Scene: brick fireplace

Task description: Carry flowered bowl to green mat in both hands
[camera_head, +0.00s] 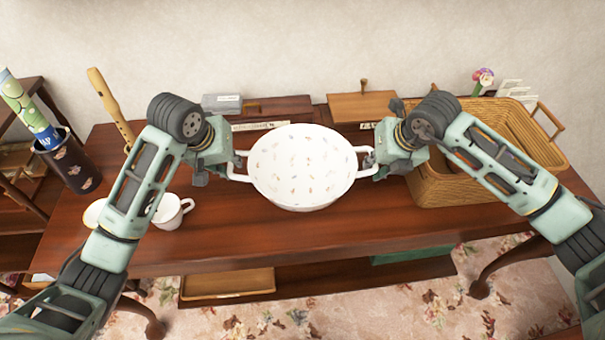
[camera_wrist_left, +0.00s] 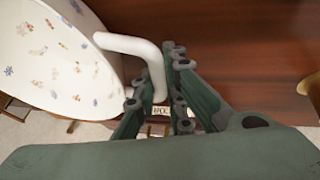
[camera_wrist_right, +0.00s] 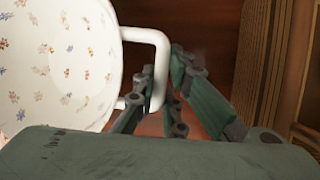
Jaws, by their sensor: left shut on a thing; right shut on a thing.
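The flowered bowl (camera_head: 302,168) is white with small coloured flowers inside and a loop handle on each side. It is in the middle of the head view, over the wooden table. My left gripper (camera_head: 232,166) is shut on its left handle, which also shows in the left wrist view (camera_wrist_left: 135,47). My right gripper (camera_head: 372,162) is shut on its right handle, also in the right wrist view (camera_wrist_right: 158,48). The bowl's underside is hidden, so I cannot tell its height above the table. A green piece (camera_head: 412,247) shows low down below the table edge; I cannot tell if it is the mat.
A wicker basket (camera_head: 440,188) stands right of the bowl. A white cup (camera_head: 172,210) stands at the left front. A dark holder (camera_head: 75,165) is at the far left. A wooden box (camera_head: 362,107) and a grey box (camera_head: 221,103) are at the back. The table's front middle is clear.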

